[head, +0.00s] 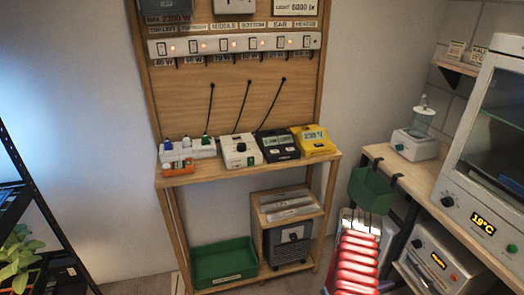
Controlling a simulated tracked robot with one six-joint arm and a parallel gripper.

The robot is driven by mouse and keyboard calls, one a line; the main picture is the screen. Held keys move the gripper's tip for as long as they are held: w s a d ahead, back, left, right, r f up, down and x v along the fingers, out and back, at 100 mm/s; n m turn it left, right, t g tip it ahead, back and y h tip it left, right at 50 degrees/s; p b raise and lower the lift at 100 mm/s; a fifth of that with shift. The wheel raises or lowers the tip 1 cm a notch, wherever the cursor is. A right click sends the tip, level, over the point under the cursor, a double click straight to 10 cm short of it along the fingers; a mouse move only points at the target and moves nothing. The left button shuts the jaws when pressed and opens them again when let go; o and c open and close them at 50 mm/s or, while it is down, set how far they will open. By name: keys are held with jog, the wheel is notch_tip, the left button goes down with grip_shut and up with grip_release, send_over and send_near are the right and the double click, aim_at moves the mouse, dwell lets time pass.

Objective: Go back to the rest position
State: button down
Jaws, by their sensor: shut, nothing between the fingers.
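My gripper and arm do not show in the head view. The task names no other object. A wooden stand with a shelf (225,172) is straight ahead. Several small devices stand on the shelf, among them a yellow meter (314,140), a black meter (278,147) and a white box with a dial (239,150).
A power strip with red lights (235,45) is on the stand's back panel. A green tray (223,262) sits low. At right are a bench (385,155), a hanging green bin (371,187) and a red glowing ribbed unit (356,265). A dark rack (35,195) with a plant is at left.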

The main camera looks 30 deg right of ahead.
jog(key=shift+f, duration=0.1)
jog(key=s+a+r+m+g+y, duration=0.3)
jog(key=s+a+m+g+y, duration=0.35)
jog(key=s, duration=0.45)
jog(key=w+a+r+m+t+y, duration=0.2)
jog(key=w+a+r+m, duration=0.2)
jog(key=a+r, duration=0.65)
jog(key=w+a+r+m+t+y, duration=0.3)
jog(key=w+a+r+m, duration=0.1)
jog(key=a+r, duration=0.7)
jog(key=w+a+r+m+t+y, duration=0.2)
jog(key=w+a+r+m, duration=0.2)
jog(key=a+r, duration=0.65)
jog(key=s+a+r+n+t+y, duration=0.1)
jog(key=a+r+n+t+y, duration=0.1)
jog(key=a+r+t, duration=0.6)
jog(key=a+r, duration=0.7)
jog(key=a, duration=0.2)
jog(key=shift+a+r, duration=0.15)
jog(key=shift+r, duration=0.05)
